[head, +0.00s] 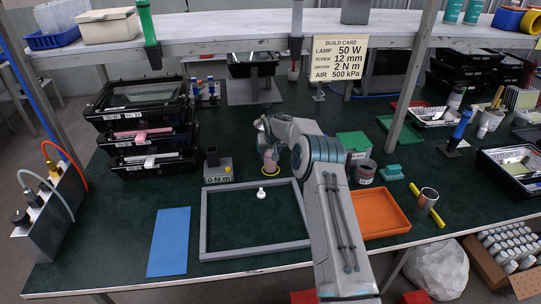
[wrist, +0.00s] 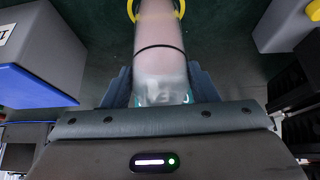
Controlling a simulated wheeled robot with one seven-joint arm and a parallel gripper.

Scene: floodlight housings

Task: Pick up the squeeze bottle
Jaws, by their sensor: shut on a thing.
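The squeeze bottle (wrist: 160,35) is a pale, translucent cylinder with a thin dark band. In the wrist view it lies between the two fingers of my gripper (wrist: 160,86), which is shut on it. A yellow ring surrounds its far end at the top of that view. In the head view my gripper (head: 268,146) is near the table's middle, behind the grey frame, and the yellow ring (head: 271,171) shows just below it. My arm and gripper hide much of the bottle there. I cannot tell whether it still touches the table.
A grey rectangular frame (head: 206,222) lies in front, with a small white piece (head: 261,193) inside. A grey block marked in N m (head: 217,169) is to the left, and an orange tray (head: 385,222) to the right. Stacked black bins (head: 140,170) and an overhead shelf (head: 215,42) limit room.

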